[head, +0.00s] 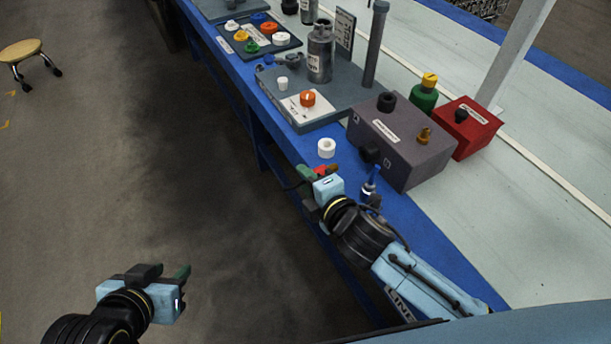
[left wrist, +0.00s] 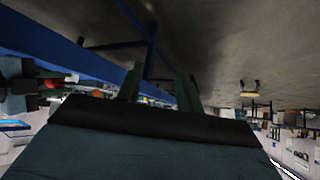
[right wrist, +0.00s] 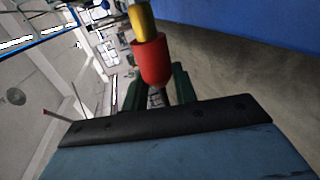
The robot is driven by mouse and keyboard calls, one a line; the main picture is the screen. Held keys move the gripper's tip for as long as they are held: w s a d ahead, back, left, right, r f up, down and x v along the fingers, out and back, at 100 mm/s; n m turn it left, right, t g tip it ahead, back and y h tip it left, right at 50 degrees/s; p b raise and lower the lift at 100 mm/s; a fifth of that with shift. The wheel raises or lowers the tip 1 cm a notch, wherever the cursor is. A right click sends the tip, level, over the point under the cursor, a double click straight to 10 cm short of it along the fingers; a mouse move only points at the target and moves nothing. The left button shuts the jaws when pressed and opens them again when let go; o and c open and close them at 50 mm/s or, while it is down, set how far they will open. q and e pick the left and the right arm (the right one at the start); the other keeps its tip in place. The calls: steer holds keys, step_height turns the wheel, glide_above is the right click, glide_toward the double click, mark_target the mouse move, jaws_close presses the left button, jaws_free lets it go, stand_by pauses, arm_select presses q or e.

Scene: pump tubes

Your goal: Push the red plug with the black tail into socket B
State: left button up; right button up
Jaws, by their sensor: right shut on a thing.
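The red plug (right wrist: 152,62) has a yellow-gold end (right wrist: 143,20) pointing away from my right gripper (right wrist: 156,88), which is shut on it. In the head view, my right gripper (head: 316,173) holds the red plug (head: 321,171) over the bench's near edge. I cannot read which socket is B. My left gripper (head: 168,272) is open and empty over the floor, away from the bench.
A red box (head: 463,128) and green bottle (head: 425,94) stand behind the grey-purple box. A grey board (head: 330,110) with fittings lies farther along the bench.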

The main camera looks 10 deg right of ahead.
mark_target(334, 167)
arm_select(q)
steer(key=shift+r, duration=0.1)
steer(key=shift+s, duration=0.15)
